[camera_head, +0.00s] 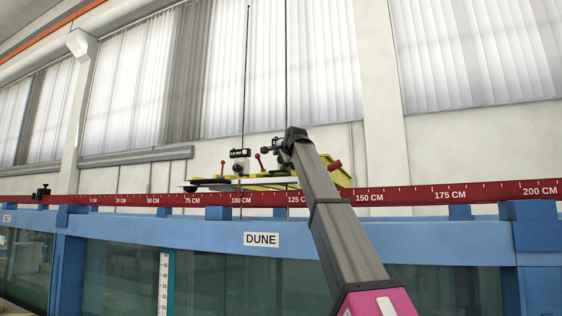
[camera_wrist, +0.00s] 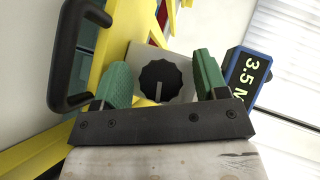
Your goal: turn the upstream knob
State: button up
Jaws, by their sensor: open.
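A black scalloped knob (camera_wrist: 160,81) with a pale pointer line sits on a light grey plate (camera_wrist: 178,60) in the wrist view. The line points down in the picture. I cannot tell from any label whether this is the upstream knob. My gripper (camera_wrist: 162,74) is open, with one green fingertip on each side of the knob. Gaps show between the fingertips and the knob, and nothing is held. In the head view my gripper (camera_head: 270,145) is small, above the yellow carriage (camera_head: 265,182); the knob cannot be made out there.
A digital display (camera_wrist: 249,76) reading "3.5 M" stands close to the right finger. A black handle (camera_wrist: 66,55) is at the left. In the head view, red-tipped levers (camera_head: 258,160) rise from the carriage. The red scale rail (camera_head: 410,194) runs along the flume's blue frame (camera_head: 400,234).

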jog(key=shift+c, duration=0.4)
jog(key=c, duration=0.9)
jog(key=shift+o, duration=0.2)
jog(key=shift+w, duration=0.1)
jog(key=shift+n+g+h, duration=0.7)
jog(key=shift+h, duration=0.1)
jog(key=n+g+h, duration=0.1)
jog(key=n+h, duration=0.1)
jog(key=h, duration=0.1)
jog(key=shift+g, duration=0.4)
jog(key=shift+n+g+h, duration=0.6)
jog(key=shift+n+h, duration=0.2)
jog(key=shift+h, duration=0.3)
jog(key=shift+n+g+h, duration=0.5)
jog(key=shift+n+h, duration=0.2)
jog(key=shift+h, duration=0.6)
